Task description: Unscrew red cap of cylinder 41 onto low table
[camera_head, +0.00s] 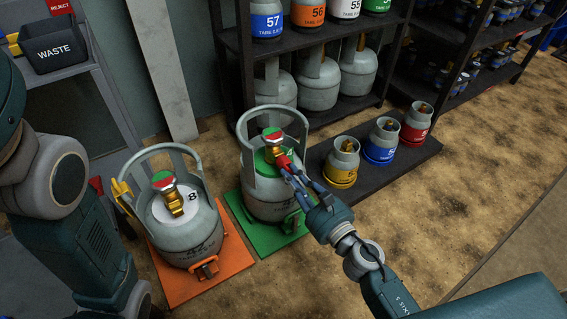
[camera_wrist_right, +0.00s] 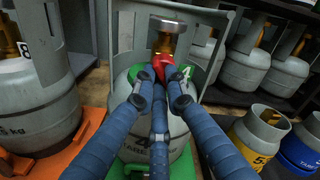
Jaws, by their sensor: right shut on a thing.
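A grey gas cylinder (camera_head: 262,205) with a green top stands upright on a green platform (camera_head: 240,226). Its label shows a 4; the rest is hidden by my gripper. Its brass valve (camera_head: 272,145) faces me inside the collar. The red cap (camera_head: 284,160) sits at the front of the valve; it also shows in the wrist view (camera_wrist_right: 163,63). My right gripper (camera_head: 289,168) is shut on the cap, its fingers on either side. I cannot tell how far the cap is threaded. The low table (camera_head: 372,187) is dark and stands to the right. My left gripper is out of view.
Yellow (camera_head: 343,164), blue (camera_head: 382,144) and red (camera_head: 416,126) banded small cylinders stand on the low table, with bare strip in front. Another cylinder (camera_head: 187,228) stands on an orange platform, left. Shelves of cylinders stand behind. A waste bin (camera_head: 60,52) is upper left.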

